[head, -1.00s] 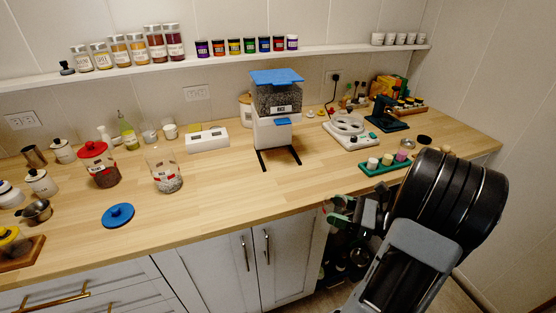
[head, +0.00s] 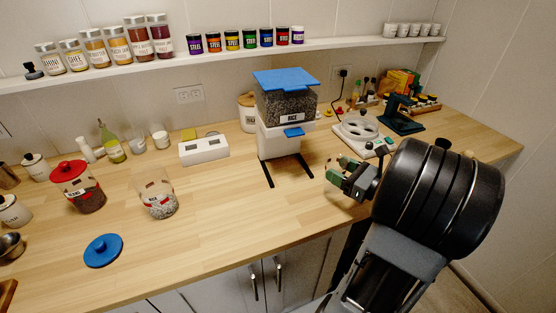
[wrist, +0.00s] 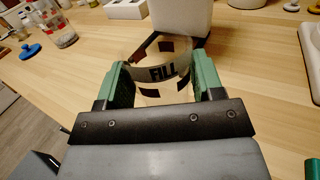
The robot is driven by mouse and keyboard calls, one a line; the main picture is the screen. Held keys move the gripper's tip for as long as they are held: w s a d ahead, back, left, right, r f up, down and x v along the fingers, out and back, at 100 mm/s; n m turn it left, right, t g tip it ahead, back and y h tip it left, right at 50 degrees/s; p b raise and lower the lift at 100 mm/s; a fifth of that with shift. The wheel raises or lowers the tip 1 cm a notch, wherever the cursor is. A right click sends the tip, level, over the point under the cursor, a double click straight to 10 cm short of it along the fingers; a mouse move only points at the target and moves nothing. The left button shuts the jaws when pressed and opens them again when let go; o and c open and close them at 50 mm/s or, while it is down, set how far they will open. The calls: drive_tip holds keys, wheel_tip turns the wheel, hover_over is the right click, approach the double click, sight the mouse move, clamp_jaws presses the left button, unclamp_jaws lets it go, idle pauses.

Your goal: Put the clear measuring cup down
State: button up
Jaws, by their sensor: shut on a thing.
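In the wrist view, the clear measuring cup (wrist: 163,73) sits between the green fingers of my gripper (wrist: 163,80). It is see-through, with dark marks and a pale band lettered in black. The fingers are shut on its sides. In the head view, my gripper (head: 343,175) is over the right part of the wooden counter (head: 240,210), to the right of the rice dispenser (head: 286,130). The cup is hard to make out there. I cannot tell whether its base touches the counter.
The dispenser's dark feet reach forward on the counter. A white scale-like device (head: 362,137) stands behind my gripper. A clear jar (head: 158,199), a red-lidded jar (head: 78,190) and a blue lid (head: 103,250) are at the left. The front middle of the counter is clear.

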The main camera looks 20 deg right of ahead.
drive_tip(key=f+x, duration=0.1)
drive_tip(key=x, duration=0.5)
drive_tip(key=f+p+x, duration=0.1)
drive_tip(key=x, duration=1.1)
drive_tip(key=shift+w+f, duration=0.3)
drive_tip(key=shift+f, duration=0.45)
drive_tip(key=shift+f, duration=0.15)
drive_tip(key=o, duration=1)
drive_tip(key=v, duration=1.2)
drive_tip(key=shift+b, duration=0.3)
